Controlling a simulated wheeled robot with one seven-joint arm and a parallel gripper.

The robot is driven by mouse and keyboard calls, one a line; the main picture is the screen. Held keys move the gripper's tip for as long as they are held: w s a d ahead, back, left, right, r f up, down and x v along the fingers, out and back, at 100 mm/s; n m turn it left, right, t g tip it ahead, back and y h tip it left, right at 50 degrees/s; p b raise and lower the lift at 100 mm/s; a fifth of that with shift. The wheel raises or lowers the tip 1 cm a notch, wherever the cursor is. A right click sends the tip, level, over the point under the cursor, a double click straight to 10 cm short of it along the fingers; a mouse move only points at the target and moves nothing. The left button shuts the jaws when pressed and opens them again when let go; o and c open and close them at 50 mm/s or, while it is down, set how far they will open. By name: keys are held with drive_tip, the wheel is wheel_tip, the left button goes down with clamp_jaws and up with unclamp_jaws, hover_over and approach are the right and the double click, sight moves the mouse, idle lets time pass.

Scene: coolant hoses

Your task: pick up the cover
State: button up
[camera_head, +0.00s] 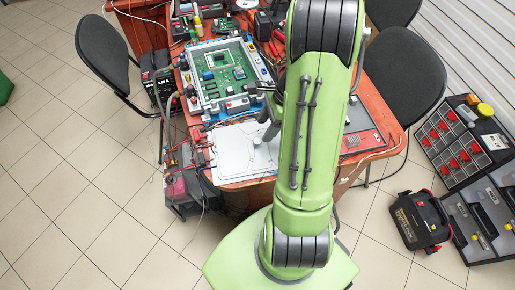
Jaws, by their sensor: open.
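A flat white panel with rounded corners, which looks like the cover (231,150), lies on the front left part of the red table. My green arm crosses the middle of the view and hides the panel's right side. My gripper (265,134), grey and partly hidden by the arm, is open over the right part of the panel. I cannot tell whether its fingers touch the panel. Behind it stands an open tray with a green circuit board (219,72).
The red table (385,108) is crowded with tools and cables. Black chairs (104,48) stand at both sides. A black case (421,220) and parts bins (452,139) stand at the right. The tiled floor at left is mostly clear.

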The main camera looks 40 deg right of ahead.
sight(257, 140)
drive_tip(key=b+x, duration=0.2)
drive_tip(key=x, duration=0.4)
drive_tip(key=shift+f+b, duration=0.15)
drive_tip(key=shift+b, duration=0.15)
drive_tip(key=shift+s, duration=0.1)
drive_tip(key=shift+c, duration=0.7)
clamp_jaws()
